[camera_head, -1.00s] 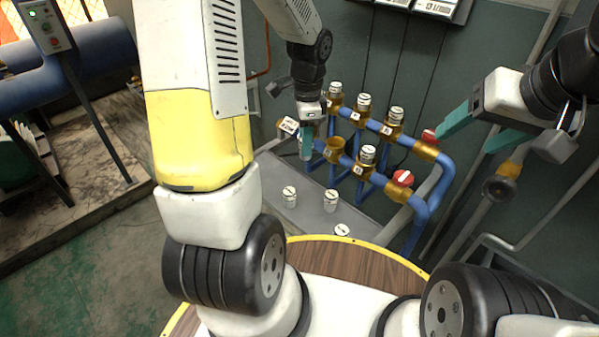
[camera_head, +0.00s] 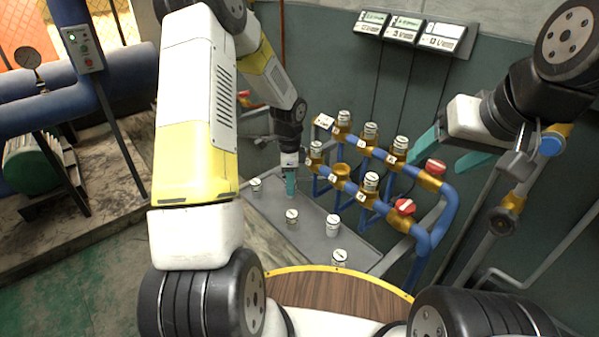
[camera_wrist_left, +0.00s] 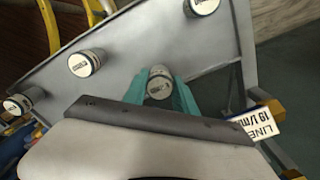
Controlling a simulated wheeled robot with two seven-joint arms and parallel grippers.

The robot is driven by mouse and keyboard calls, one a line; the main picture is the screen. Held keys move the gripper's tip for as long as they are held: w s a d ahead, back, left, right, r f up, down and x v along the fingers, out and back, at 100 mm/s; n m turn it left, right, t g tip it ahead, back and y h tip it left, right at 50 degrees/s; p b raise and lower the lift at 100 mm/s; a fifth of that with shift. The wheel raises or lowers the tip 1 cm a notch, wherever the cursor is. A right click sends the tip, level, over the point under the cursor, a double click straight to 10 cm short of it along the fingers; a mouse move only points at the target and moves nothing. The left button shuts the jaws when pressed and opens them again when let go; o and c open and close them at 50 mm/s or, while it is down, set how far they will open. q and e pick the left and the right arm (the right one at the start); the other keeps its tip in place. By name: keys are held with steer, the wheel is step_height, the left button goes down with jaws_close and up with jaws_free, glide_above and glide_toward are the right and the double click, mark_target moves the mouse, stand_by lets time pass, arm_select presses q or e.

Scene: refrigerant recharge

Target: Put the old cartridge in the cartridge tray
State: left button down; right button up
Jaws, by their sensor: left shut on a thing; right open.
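My left gripper (camera_head: 290,187) points down over the grey cartridge tray (camera_head: 313,231). It is shut on a white-topped cartridge (camera_wrist_left: 159,83), which shows between the teal fingers in the left wrist view. In the head view the fingers mostly hide this cartridge. It is at or just above the tray surface; I cannot tell if it touches. My right gripper (camera_head: 452,153) is open and empty at the right, in front of the wall. One brass socket (camera_head: 341,171) in the front row of the blue pipe rack is empty.
Several other white cartridges stand on the tray, including ones left (camera_head: 255,184), front-left (camera_head: 292,216) and right (camera_head: 333,226) of my left gripper. The blue pipe rack (camera_head: 447,212) with filled sockets and red valves borders the tray's right. Bare tray lies between the cartridges.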

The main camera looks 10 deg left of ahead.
arm_select(q)
steer(key=shift+f, duration=0.75)
steer(key=shift+f, duration=0.1)
steer(key=c, duration=1)
jaws_free()
